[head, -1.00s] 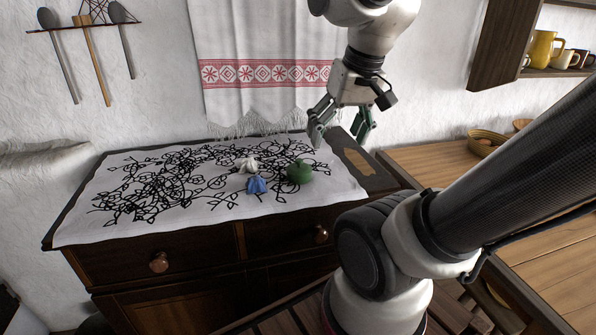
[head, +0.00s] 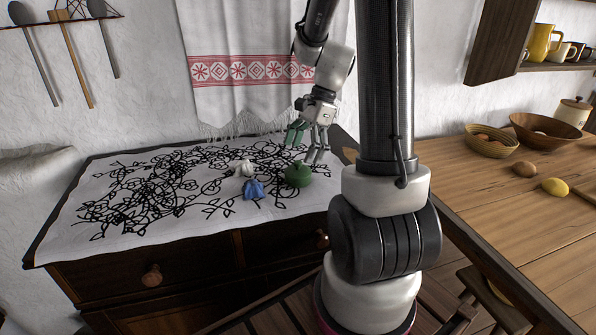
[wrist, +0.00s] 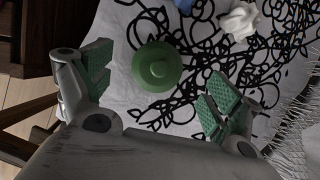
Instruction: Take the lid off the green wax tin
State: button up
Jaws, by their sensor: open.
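The green wax tin (head: 299,175) stands on the patterned cloth near the right end of the dresser. In the wrist view its round green lid (wrist: 157,66) with a small knob in the middle shows from above; the lid sits on the tin. My gripper (head: 307,146) is above and slightly behind the tin, pointing down, with its fingers apart. In the wrist view the green finger pads stand left and right, with the tin beyond them, between them and nearer the left pad. Nothing is between the pads, and the gripper appears not to touch the tin.
A blue crumpled cloth (head: 253,189) and a white one (head: 244,168) lie just left of the tin. The patterned cloth (head: 75,205) covers the dresser top. A fringed towel (head: 240,100) hangs behind. A wooden table (head: 490,205) with bowls stands at the right.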

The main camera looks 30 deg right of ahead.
aim_at(297, 162)
jog(key=x, duration=0.4)
jog(key=c, duration=0.9)
jog(key=shift+r, duration=0.15)
